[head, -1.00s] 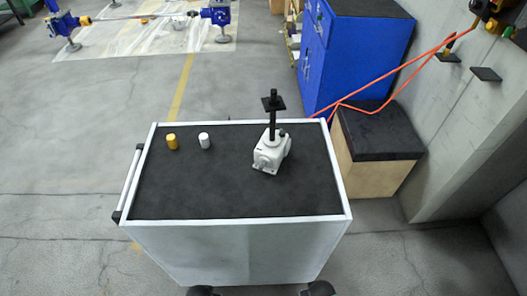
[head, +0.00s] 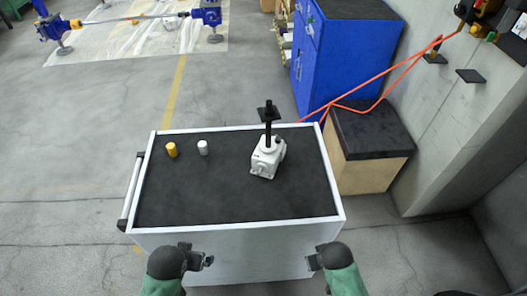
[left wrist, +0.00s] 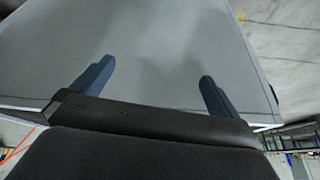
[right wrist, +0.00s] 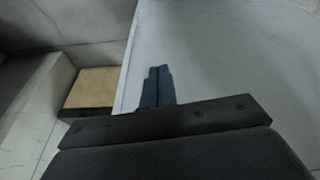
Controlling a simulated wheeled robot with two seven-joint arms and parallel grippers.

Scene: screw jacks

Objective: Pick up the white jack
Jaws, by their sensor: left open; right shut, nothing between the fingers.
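The white jack (head: 266,160) stands upright on the black top of the cart (head: 230,205), right of its middle. A black screw with a square black plate rises from its body. My left gripper (left wrist: 153,78) is open and empty, in front of the cart's pale front panel. In the head view it shows near the cart's front edge (head: 207,261). My right gripper (right wrist: 160,70) is shut with nothing in it, close to the same panel at its right side. In the head view it shows low at the right (head: 311,261). Both are well apart from the jack.
A yellow cylinder (head: 171,149) and a white cylinder (head: 203,147) stand on the cart's left part. A blue cabinet (head: 348,60) and a black-topped wooden box (head: 370,150) stand beyond its right side. The cart top's front half is clear.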

